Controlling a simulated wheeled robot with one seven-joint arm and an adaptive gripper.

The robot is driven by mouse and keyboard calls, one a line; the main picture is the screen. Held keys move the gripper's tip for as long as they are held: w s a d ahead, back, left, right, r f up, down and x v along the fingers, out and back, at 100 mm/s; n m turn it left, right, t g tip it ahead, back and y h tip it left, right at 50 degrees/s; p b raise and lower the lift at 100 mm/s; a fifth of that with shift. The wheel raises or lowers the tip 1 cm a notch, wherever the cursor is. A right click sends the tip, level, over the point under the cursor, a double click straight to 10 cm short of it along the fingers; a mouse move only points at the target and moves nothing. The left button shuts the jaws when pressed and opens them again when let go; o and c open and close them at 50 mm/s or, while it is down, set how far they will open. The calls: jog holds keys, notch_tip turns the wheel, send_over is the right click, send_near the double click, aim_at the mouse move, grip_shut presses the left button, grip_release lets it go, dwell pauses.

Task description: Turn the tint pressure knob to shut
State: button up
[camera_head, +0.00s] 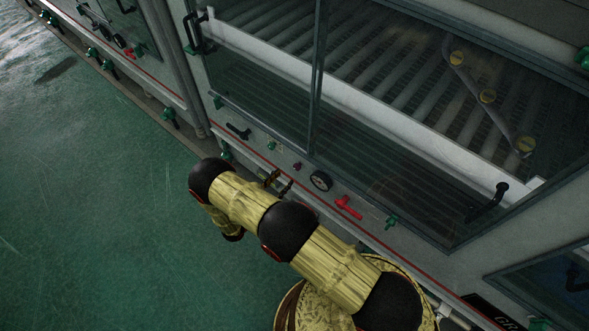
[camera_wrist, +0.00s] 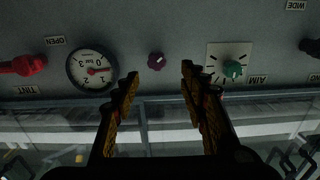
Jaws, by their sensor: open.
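A small purple knob (camera_wrist: 156,61) sits on the grey panel between a round gauge (camera_wrist: 92,68) and a green knob (camera_wrist: 233,69); I can read no label on it. In the head view the knob (camera_head: 297,166) is a small dark red dot. The upside-down wrist view shows "TINT" and "OPEN" labels near a red lever (camera_wrist: 24,65) beside the gauge. The gauge needle is red. My gripper (camera_wrist: 160,73) is open and empty, its fingertips either side of the purple knob in the picture, apparently short of it. In the head view my gripper (camera_head: 279,183) is near the panel.
The green knob has a white dial plate with an "AIM" label below it. A red lever (camera_head: 348,207), a green valve (camera_head: 392,222) and a black handle (camera_head: 238,131) also line the panel. Glass panes lie above; green floor (camera_head: 100,200) is open at left.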

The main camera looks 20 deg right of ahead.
aim_at(295, 168)
jog(key=b+x, duration=0.1)
jog(key=x, duration=0.6)
jog(key=shift+d+b, duration=0.35)
jog(key=shift+d, duration=0.1)
jog(key=shift+c, duration=1.2)
grip_shut()
